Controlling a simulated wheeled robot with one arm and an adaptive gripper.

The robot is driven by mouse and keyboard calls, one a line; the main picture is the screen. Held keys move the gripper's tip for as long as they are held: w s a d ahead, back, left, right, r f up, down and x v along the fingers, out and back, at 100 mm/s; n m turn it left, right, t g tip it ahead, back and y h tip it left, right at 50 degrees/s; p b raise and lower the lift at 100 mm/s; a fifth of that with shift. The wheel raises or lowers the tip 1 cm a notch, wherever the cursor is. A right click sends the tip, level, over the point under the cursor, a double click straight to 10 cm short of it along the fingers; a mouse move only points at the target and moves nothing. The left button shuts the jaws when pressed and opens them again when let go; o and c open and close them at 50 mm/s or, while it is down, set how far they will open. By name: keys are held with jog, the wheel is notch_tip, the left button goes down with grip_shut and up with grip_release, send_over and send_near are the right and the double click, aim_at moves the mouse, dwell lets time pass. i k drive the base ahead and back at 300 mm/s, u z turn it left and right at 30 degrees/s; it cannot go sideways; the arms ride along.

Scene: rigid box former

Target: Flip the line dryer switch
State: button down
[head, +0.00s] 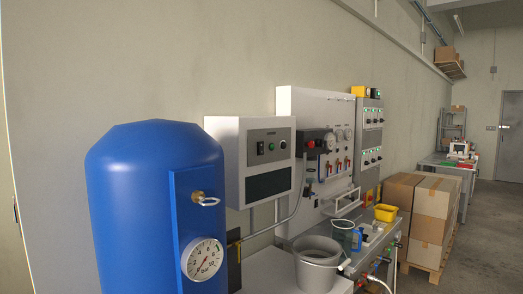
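Which switch belongs to the line dryer cannot be told, as the labels are too small to read. My gripper is not in view.
A blue tank (150,200) with a dial gauge (202,259) stands close at the left. A grey bucket (317,265) is on the bench before a white panel (310,105). Cardboard boxes (420,208) are stacked on a pallet. Open floor (490,240) lies at the right.

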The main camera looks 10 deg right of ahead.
aim_at(260, 151)
jog(key=u, duration=2.2)
jog(key=k, duration=0.9)
jog(key=z, duration=0.7)
jog(key=i, duration=0.5)
jog(key=z, duration=0.05)
